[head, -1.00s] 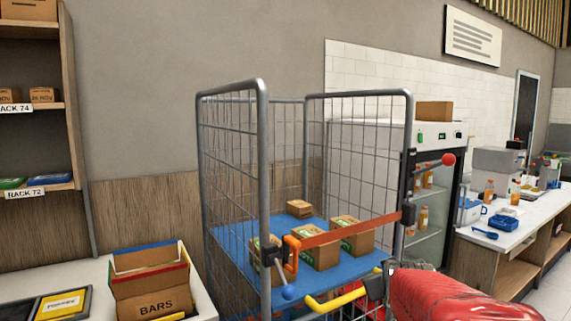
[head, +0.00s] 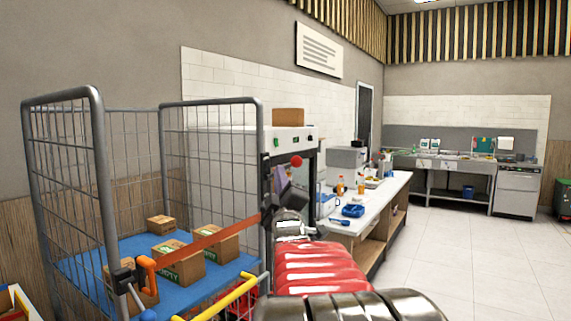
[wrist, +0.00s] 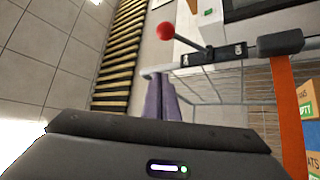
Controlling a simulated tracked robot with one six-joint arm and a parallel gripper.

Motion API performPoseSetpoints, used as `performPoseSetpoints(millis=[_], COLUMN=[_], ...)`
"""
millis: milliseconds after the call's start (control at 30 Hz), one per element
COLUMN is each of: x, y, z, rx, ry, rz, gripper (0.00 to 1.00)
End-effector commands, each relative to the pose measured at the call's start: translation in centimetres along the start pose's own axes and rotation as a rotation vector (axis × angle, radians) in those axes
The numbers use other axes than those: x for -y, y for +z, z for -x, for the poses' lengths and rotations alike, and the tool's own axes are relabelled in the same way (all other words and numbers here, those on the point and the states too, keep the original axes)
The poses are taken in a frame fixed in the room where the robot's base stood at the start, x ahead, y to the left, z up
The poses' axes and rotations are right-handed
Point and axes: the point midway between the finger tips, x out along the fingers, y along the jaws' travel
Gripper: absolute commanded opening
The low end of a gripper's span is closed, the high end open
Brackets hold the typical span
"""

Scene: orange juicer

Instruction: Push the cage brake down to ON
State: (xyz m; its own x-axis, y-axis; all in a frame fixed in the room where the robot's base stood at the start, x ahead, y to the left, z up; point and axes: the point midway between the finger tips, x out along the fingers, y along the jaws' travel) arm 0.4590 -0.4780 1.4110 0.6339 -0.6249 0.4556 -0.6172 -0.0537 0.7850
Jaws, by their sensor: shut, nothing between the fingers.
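The roll cage (head: 99,130) has a red-knobbed lever (head: 297,161) on its right front post, which I take for the brake. The lever sticks out to the right, about level. In the wrist view the red knob (wrist: 165,31) and its rod lead to a black plate (wrist: 213,56) with small marks I cannot read. My gripper (head: 284,186) is just below the knob in the head view, partly hidden by my wrist. Its purple fingers (wrist: 161,84) are shut and empty in the wrist view, apart from the lever in the picture.
An orange strap (head: 208,236) crosses the cage front above several boxes on a blue base. A blue-knobbed lever (head: 147,314) is on the left post, and a yellow handle (head: 225,296) is low in front. The counter (head: 372,205) stands at right; the floor beyond is clear.

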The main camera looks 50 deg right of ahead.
Motion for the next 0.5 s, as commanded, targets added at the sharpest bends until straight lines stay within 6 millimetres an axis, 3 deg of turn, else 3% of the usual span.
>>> performPoseSetpoints(millis=[267, 500], x=[0.1, 0.1], y=[0.0, 0.0], z=[-0.2, -2.0], rx=[0.001, 0.001], ry=[-0.002, -0.002], rz=[-0.002, -0.003], gripper=[0.00, 0.00])
